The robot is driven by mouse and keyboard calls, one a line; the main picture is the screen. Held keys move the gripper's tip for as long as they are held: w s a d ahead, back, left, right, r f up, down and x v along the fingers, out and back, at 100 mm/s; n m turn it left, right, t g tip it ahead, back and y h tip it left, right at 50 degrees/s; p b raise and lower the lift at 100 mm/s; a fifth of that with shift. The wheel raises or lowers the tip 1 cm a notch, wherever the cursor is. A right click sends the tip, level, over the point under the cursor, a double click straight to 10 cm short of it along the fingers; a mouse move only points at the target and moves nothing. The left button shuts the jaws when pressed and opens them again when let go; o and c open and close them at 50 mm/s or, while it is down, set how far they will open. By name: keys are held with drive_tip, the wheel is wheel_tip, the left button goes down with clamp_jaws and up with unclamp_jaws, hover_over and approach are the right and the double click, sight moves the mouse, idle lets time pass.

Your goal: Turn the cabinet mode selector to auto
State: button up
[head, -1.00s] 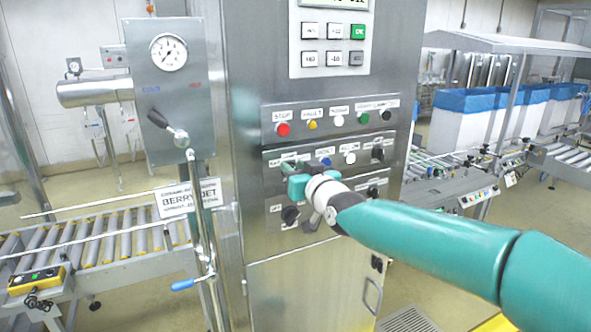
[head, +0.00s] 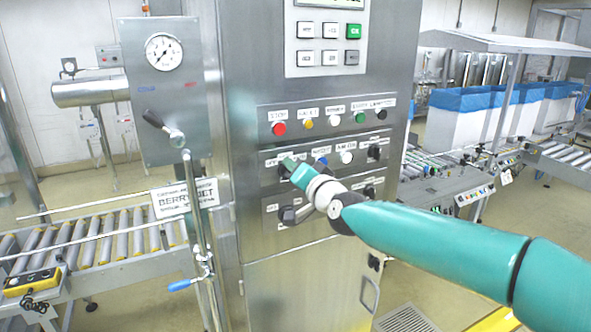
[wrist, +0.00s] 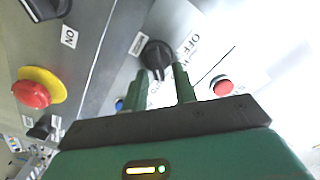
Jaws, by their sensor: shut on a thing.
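The cabinet (head: 320,285) is a steel box with rows of buttons and black rotary knobs on its front. My gripper (head: 288,167) is at the left end of the middle control row and covers the knob there. In the wrist view a black rotary selector knob (wrist: 157,56) sits between the green fingertips of my gripper (wrist: 160,72), which are shut on it. A label reading OFF (wrist: 188,43) lies beside the knob. Another nearby label is too small to read.
A red button (wrist: 222,87) and a blue button (wrist: 119,105) are close to the fingers. A red mushroom button on yellow (wrist: 32,92) is farther left. A lever (head: 165,130) and upright pipe stand left of the cabinet. Roller conveyors (head: 95,240) flank it.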

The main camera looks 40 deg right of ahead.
idle(0.3)
drive_tip(key=o, duration=0.6)
drive_tip(key=shift+s, duration=0.1)
drive_tip(key=v, duration=1.3)
drive_tip(key=shift+s+a, duration=0.2)
drive_tip(key=shift+s, duration=0.05)
